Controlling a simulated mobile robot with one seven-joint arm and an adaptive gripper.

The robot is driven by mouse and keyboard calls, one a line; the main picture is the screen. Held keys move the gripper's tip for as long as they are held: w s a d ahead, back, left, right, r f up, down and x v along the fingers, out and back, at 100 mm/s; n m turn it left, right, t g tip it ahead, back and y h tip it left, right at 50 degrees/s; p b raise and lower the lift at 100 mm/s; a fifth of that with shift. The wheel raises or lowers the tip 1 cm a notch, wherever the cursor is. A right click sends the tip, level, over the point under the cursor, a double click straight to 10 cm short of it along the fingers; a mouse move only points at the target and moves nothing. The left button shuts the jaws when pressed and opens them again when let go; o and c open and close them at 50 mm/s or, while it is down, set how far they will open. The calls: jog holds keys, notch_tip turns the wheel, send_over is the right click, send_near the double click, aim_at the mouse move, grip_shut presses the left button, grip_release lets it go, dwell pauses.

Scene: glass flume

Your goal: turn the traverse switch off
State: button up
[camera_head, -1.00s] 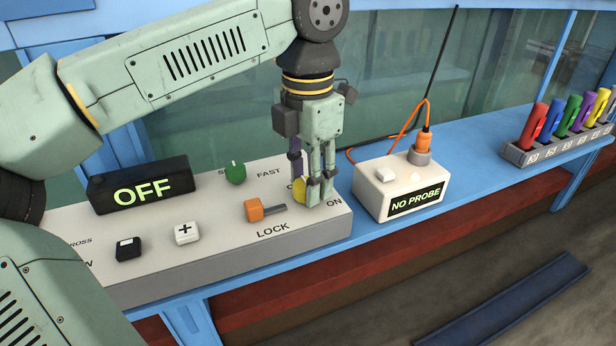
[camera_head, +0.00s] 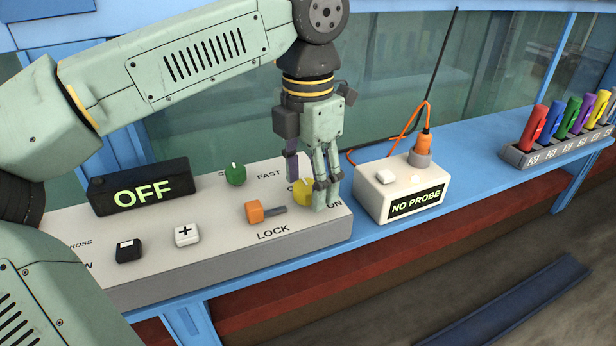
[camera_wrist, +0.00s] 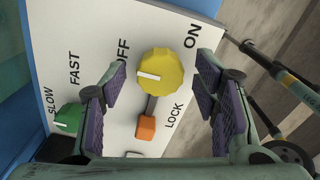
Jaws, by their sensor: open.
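The yellow knob (camera_head: 301,193) sits on the grey-white panel between the OFF and ON labels. In the wrist view the yellow knob (camera_wrist: 163,66) has its white mark pointing left, towards the OFF side. The black display (camera_head: 140,186) on the panel reads OFF. My gripper (camera_head: 322,195) is open at the panel's right end, in front of the knob and partly hiding it and the labels. In the wrist view the pads of my gripper (camera_wrist: 162,82) stand apart on either side of the knob, not visibly touching it.
An orange lever (camera_head: 254,211) in a slot by LOCK and a green knob (camera_head: 235,174) are close by. Black (camera_head: 129,250) and white (camera_head: 187,234) buttons lie left. A white NO PROBE box (camera_head: 395,185) stands right of my gripper; coloured probes (camera_head: 555,130) are far right.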

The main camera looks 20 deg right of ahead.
aim_at(308, 185)
notch_tip(308, 185, up, 8)
jog(key=shift+f, duration=0.25)
dwell(0.6)
